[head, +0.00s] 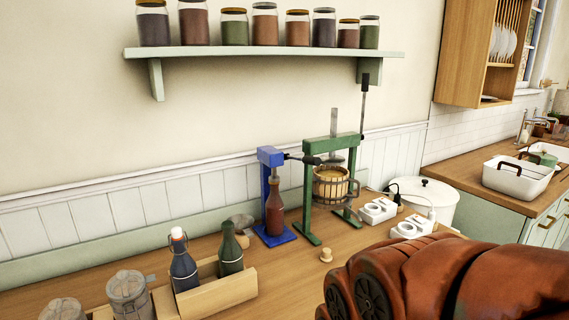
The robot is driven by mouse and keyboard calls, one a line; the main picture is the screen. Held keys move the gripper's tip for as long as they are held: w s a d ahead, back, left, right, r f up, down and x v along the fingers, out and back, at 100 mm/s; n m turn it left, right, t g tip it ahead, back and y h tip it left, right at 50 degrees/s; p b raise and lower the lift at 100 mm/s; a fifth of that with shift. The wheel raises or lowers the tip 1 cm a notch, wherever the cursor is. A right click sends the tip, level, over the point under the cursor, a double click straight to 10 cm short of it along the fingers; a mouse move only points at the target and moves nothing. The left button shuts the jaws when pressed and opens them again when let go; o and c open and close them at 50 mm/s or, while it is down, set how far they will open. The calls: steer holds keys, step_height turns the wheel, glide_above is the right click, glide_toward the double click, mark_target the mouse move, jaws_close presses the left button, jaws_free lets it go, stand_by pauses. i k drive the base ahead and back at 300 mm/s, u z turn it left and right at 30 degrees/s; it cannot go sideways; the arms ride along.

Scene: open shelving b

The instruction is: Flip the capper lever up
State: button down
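The blue capper (268,158) stands on the wooden counter near the wall, with a brown bottle (275,212) upright on its base. Its dark lever (303,158) sticks out from the capper's head to the right, roughly level and tilted slightly down. The lever's end overlaps the green press in this view; I cannot tell whether they touch. A large reddish-brown shape at the lower right seems to be part of my arm. My gripper's fingers do not show, so their opening and distance from the lever are hidden.
The green press (308,190) with a slatted basket stands close right of the capper. A cork (326,255) lies in front. A wooden crate (222,292) with bottles and grey canisters (129,294) are front left. A jar shelf (265,52) hangs above. White boxes (377,211) and a pot (432,199) stand right.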

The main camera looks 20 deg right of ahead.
mark_target(309, 160)
steer(key=z, duration=1.45)
steer(key=k, duration=0.7)
steer(key=u, duration=0.85)
steer(key=i, duration=0.5)
steer(key=u, duration=0.1)
steer(key=k, duration=0.75)
steer(key=u, duration=0.95)
steer(key=i, duration=0.5)
